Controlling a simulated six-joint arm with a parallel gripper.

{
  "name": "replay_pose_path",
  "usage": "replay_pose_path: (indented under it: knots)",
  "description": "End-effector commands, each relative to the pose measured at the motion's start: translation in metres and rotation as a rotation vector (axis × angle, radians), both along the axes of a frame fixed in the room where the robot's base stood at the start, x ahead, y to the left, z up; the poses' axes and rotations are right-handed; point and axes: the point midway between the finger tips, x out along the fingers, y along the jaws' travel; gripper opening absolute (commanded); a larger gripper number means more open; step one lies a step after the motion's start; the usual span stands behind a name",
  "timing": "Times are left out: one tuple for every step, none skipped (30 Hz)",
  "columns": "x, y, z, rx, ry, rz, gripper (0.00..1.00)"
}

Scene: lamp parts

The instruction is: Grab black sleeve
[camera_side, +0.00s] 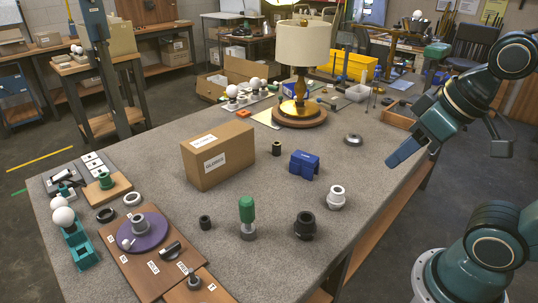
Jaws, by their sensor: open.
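Several small black parts stand on the grey table, and I cannot tell for certain which is the black sleeve. A small black cylinder (205,222) stands upright at the front, left of a green-topped part. A larger black stepped collar (305,226) stands to the right of that part. A dark cylinder with a brownish top (276,148) stands farther back, right of the cardboard box. My gripper (400,159) is at the right, above the table's right edge, open and apart from all these parts. Its fingers are seen at an angle and nothing shows between them.
A cardboard box (218,155), a blue block (304,165), a white collar (336,197) and a green-topped part (247,217) stand mid-table. A tall lamp (301,50) stands at the back. A wooden board with a purple disc (143,232) fills the front left.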

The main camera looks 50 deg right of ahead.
Motion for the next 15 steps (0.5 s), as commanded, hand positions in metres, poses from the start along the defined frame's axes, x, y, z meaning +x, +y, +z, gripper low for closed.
replay_pose_path:
  knots:
    - [0.000, 0.000, 0.000, 0.000, 0.000, 0.000, 0.48]
    - [0.000, 0.000, 0.000, 0.000, 0.000, 0.000, 0.48]
    - [0.000, 0.000, 0.000, 0.000, 0.000, 0.000, 0.48]
    - [0.000, 0.000, 0.000, 0.000, 0.000, 0.000, 0.48]
    - [0.000, 0.000, 0.000, 0.000, 0.000, -0.001, 0.48]
    - [0.001, 0.000, 0.000, 0.002, 0.001, -0.002, 0.48]
    - [0.002, 0.001, 0.001, 0.005, 0.001, -0.004, 0.48]
    - [0.003, 0.001, 0.001, 0.007, 0.002, -0.007, 0.48]
    - [0.004, 0.001, 0.002, 0.012, 0.003, -0.014, 0.48]
    - [0.006, 0.002, 0.002, 0.018, 0.005, -0.020, 0.48]
    - [0.008, 0.003, 0.003, 0.025, 0.008, -0.029, 0.48]
    - [0.012, 0.004, 0.004, 0.035, 0.011, -0.040, 0.48]
    - [0.015, 0.005, 0.005, 0.044, 0.014, -0.051, 0.48]
    - [0.018, 0.006, 0.006, 0.055, 0.017, -0.063, 0.48]
    - [0.024, 0.008, 0.008, 0.073, 0.022, -0.083, 0.48]
